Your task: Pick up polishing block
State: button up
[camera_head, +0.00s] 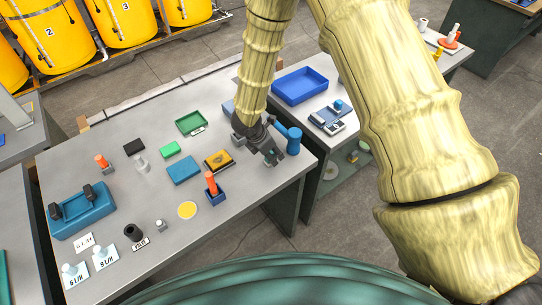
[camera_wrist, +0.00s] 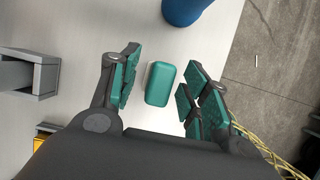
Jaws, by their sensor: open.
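A teal block with rounded edges (camera_wrist: 160,83), which looks like the polishing block, lies flat on the light grey tabletop in the wrist view. My gripper (camera_wrist: 160,80) is open above it, with one teal-padded finger to its left and the other to its right. Gaps show between the block and both fingers, so nothing is held. In the head view my gripper (camera_head: 272,158) is low over the right end of the bench, and I cannot make out the block under it.
A blue cylinder (camera_head: 294,141) stands close beside my gripper, near the bench's edge; it also shows in the wrist view (camera_wrist: 185,10). A grey bracket-like object (camera_wrist: 30,72) is at left there. A black-and-orange box (camera_head: 218,160) and a blue holder (camera_head: 215,195) stand left of my gripper.

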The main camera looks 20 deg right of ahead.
grip_shut()
dwell(0.4)
